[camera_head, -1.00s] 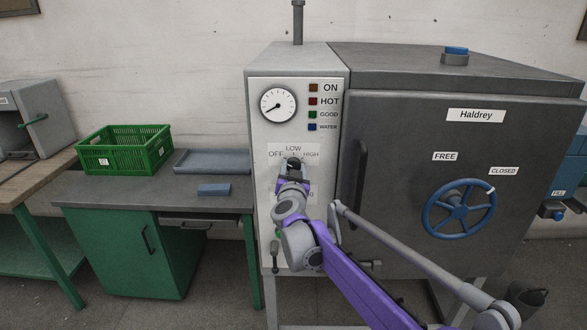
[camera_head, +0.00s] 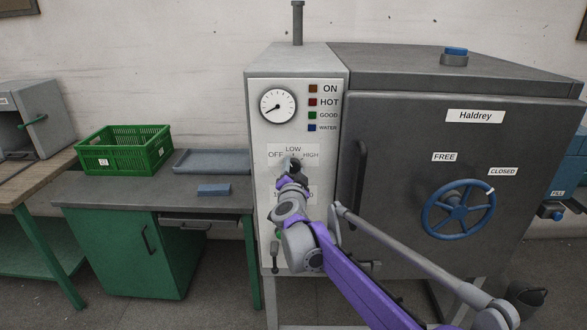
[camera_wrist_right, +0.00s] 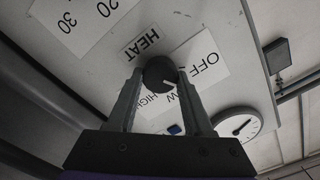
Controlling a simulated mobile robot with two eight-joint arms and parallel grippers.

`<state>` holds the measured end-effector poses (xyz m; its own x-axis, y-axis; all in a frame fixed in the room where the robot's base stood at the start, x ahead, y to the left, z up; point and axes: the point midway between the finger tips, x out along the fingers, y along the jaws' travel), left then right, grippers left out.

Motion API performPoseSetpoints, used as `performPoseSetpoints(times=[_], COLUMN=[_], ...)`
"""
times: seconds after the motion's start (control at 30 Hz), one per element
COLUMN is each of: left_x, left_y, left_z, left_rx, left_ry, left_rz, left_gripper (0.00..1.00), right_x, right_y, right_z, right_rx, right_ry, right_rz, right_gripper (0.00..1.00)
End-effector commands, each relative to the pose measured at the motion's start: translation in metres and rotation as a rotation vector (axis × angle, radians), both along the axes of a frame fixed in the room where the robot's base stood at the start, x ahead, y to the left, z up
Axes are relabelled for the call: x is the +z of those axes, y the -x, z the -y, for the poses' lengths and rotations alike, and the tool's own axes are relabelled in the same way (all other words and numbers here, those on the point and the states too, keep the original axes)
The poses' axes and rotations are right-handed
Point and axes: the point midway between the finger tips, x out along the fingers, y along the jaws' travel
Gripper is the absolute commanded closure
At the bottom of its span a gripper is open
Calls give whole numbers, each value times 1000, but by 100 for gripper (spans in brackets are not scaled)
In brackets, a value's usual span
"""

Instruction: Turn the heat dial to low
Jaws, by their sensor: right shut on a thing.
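The heat dial (camera_wrist_right: 160,74) is a dark round knob on the pale front panel (camera_head: 264,135) of the oven. In the right wrist view its white pointer line points down and right, toward the partly hidden LOW label; OFF and HIGH lie to either side. My right gripper (camera_wrist_right: 159,78) is shut on the dial, one finger on each side. In the head view the right gripper (camera_head: 292,168) is at the panel below the LOW label and covers most of the dial. My left gripper is not in view.
Above the dial are a round gauge (camera_head: 277,106) and a column of coloured lamps. The oven door (camera_head: 400,135) with a blue handwheel (camera_head: 459,209) is to the right. A bench (camera_head: 130,189) with a green crate (camera_head: 125,164) and a blue block (camera_head: 213,190) stands left.

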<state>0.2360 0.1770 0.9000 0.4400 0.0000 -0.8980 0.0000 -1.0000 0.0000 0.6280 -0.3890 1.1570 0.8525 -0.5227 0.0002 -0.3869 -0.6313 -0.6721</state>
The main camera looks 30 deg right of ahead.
Motion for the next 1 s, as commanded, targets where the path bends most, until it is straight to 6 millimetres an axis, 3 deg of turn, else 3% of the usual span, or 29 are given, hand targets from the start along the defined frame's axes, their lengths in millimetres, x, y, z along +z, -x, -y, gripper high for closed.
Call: performPoseSetpoints(times=[0.5, 1.0], left_x=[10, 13], left_y=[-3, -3], left_z=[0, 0], left_rx=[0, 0], left_ry=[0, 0], left_rz=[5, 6], left_gripper=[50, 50], right_x=[-1, -2], right_y=[0, 0], right_z=[0, 0], right_rx=[1, 1], right_ry=[-348, -456], right_rz=[213, 279], right_gripper=[100, 100])
